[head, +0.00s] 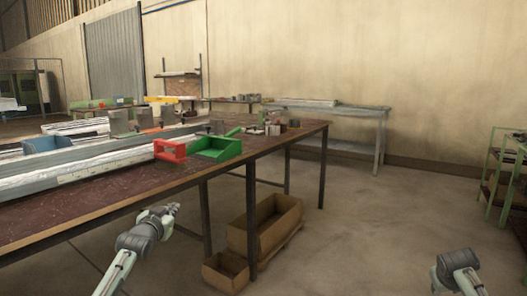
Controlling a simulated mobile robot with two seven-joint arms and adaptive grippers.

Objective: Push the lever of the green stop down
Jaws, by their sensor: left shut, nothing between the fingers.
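The green stop (214,149) sits near the front edge of the brown bench (95,200), at the right end of the long metal profile. A green bar that looks like its lever (233,132) slants up to the right from its back; its exact angle is too small to tell. My left gripper (174,207) is shut and empty, in front of the bench edge, below and left of the green stop and well apart from it. My right arm's end (459,264) is low at the right, far from the bench; its fingers cannot be made out.
A red stop (170,151) stands just left of the green one. Long pale profiles (110,162) lie along the bench, with small metal parts behind. Cardboard boxes (238,235) stand on the floor below the bench edge. Open floor lies to the right, before a green shelf (504,180).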

